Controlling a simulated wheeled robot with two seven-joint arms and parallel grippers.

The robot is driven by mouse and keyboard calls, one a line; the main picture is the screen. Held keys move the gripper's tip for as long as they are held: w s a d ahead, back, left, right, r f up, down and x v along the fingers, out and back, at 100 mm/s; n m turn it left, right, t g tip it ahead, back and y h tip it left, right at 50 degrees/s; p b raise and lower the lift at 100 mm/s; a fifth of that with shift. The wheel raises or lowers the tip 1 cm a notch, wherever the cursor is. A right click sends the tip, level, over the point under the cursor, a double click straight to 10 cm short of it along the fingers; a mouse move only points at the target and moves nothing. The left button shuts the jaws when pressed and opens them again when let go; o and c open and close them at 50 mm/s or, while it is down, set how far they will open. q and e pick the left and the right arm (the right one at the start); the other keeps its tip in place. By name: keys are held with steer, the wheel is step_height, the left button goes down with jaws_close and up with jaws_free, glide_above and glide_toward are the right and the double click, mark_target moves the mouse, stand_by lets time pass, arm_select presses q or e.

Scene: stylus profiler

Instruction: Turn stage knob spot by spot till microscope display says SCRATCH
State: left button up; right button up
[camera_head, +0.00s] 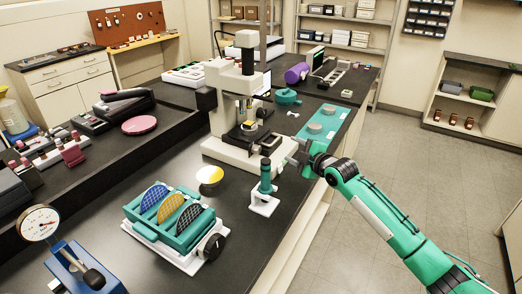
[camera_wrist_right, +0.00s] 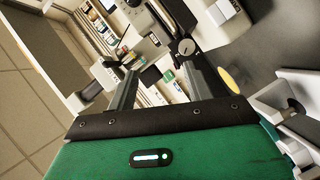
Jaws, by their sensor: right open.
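The white microscope (camera_head: 222,105) stands on the dark bench, with a dark stage (camera_head: 250,133) under its head. Its display (camera_head: 265,84) is turned almost edge-on, so I cannot read any word on it. A round dark knob with a pale mark (camera_wrist_right: 186,47) shows in the right wrist view, just past the tip of one finger; it looks like the stage knob. My right gripper (camera_head: 290,153) is at the right side of the microscope base. In the right wrist view my right gripper (camera_wrist_right: 158,70) is open, with nothing between its fingers. My left gripper is not in view.
A green post on a white stand (camera_head: 263,206) is close in front of my right gripper. A yellow-and-white disc (camera_head: 209,175) and a green rack of wafers (camera_head: 170,222) are nearer. A green mat (camera_head: 326,124) lies behind. The floor at right is clear.

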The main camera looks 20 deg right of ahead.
steer(key=s+a+f+m+g+y, duration=0.1)
steer(key=a+f+g+y, duration=0.1)
steer(key=b, duration=0.3)
glide_toward(259, 150)
steer(key=x, duration=0.4)
steer(key=shift+s+a+f, duration=0.1)
steer(key=shift+a, duration=0.05)
steer(key=b+x, duration=0.1)
steer(key=x, duration=0.2)
steer(key=shift+w, duration=0.3)
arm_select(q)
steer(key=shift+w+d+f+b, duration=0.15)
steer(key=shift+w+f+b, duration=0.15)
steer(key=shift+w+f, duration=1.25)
arm_select(e)
steer(key=shift+w+a+f, duration=0.1)
steer(key=shift+w+a, duration=0.15)
steer(key=shift+w, duration=0.3)
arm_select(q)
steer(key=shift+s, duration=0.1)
arm_select(e)
steer(key=shift+c, duration=0.2)
